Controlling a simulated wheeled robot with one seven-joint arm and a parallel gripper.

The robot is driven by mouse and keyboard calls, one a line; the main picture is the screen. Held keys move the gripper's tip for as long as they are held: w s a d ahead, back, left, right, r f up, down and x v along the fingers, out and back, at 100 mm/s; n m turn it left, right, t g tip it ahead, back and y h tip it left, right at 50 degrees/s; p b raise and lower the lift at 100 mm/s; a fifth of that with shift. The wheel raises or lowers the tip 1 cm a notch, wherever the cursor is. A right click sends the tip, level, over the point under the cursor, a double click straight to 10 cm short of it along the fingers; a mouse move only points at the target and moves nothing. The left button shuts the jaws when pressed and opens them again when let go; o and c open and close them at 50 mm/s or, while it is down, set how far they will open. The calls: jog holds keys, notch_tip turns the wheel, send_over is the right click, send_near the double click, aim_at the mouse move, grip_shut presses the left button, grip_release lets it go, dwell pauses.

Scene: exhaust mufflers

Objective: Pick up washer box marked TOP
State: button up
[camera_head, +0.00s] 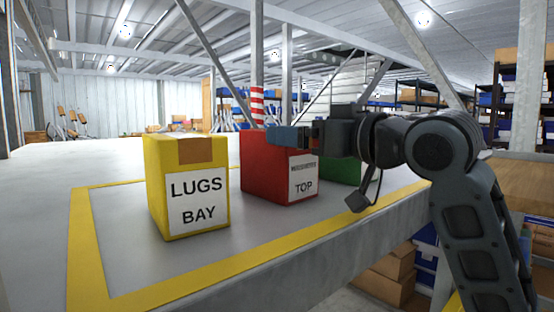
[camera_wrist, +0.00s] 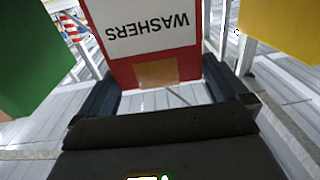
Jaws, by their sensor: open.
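The red washer box (camera_head: 262,165) stands upright on the table between two other boxes. Its white label reads TOP, with a smaller line above that is hard to read in the head view. In the wrist view the red box (camera_wrist: 185,62) appears upside down, with WASHERS on its label and a tan tape patch near its top edge. My gripper (camera_head: 287,138) is at the upper part of the red box, coming from the right. In the wrist view its open fingers (camera_wrist: 158,80) lie either side of the box's top end. I cannot tell whether they touch it.
A yellow box (camera_head: 170,190) marked LUGS BAY stands to the left. A green box (camera_head: 346,170) stands to the right, partly behind my arm. Yellow tape (camera_head: 88,250) outlines the area on the grey table (camera_head: 40,210). The table's front edge is close by.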

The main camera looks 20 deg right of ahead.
jog(key=p+x, duration=0.1)
jog(key=x, duration=0.4)
jog(key=shift+d+f+p, duration=0.1)
jog(key=shift+f+p, duration=0.1)
jog(key=shift+p, duration=0.15)
jog(key=shift+c, duration=0.2)
jog(key=shift+r, duration=0.1)
jog(key=c, duration=1.5)
